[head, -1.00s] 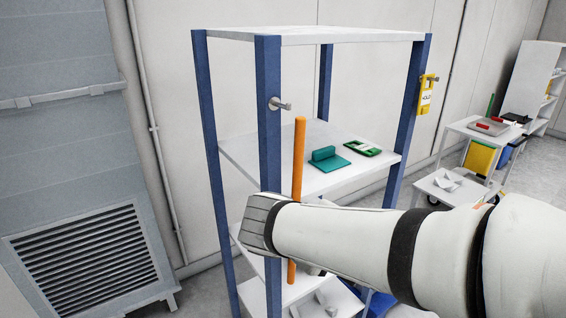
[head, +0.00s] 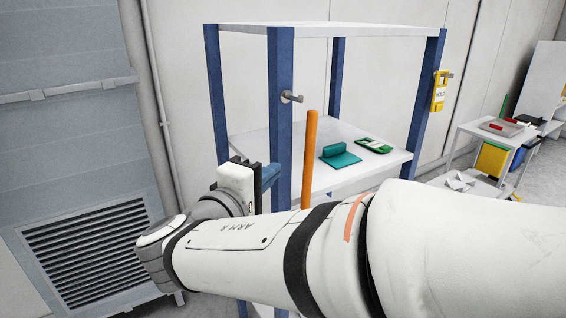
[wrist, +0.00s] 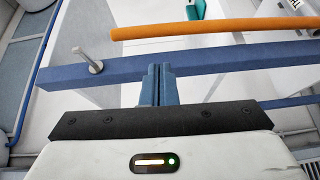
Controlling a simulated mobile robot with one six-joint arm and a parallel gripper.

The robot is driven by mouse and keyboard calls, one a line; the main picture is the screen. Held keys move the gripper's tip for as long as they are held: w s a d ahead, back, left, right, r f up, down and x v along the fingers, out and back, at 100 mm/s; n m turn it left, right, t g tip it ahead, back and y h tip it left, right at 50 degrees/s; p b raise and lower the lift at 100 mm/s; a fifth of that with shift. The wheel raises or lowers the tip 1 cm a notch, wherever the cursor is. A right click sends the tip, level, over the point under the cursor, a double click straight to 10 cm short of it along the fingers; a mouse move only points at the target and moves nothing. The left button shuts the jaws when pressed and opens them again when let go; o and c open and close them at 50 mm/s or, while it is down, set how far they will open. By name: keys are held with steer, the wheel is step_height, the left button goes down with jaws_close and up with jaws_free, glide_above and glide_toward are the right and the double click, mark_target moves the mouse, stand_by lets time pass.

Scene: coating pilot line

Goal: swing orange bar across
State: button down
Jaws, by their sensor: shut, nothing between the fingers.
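The orange bar (head: 310,150) stands upright at the front of the blue-posted shelf unit, just right of its left front post (head: 281,110). Its lower end is hidden behind my arm in the head view. In the wrist view the orange bar (wrist: 215,28) runs across the top, beyond the blue post (wrist: 215,62), and leaves at the right edge. My gripper (head: 270,176) is beside that post, on the side away from the bar. In the wrist view its fingers (wrist: 158,72) are together and empty, close to the post and apart from the bar.
A metal peg (head: 291,97) sticks out of the left front post above the bar's top. A yellow tag (head: 439,92) hangs on the right front post. A teal object (head: 340,156) and a green one (head: 374,145) lie on the middle shelf. A louvred cabinet (head: 90,250) stands at left.

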steer(key=p+x, duration=0.1)
steer(key=x, duration=0.8)
steer(key=shift+w, duration=0.15)
steer(key=shift+d, duration=0.1)
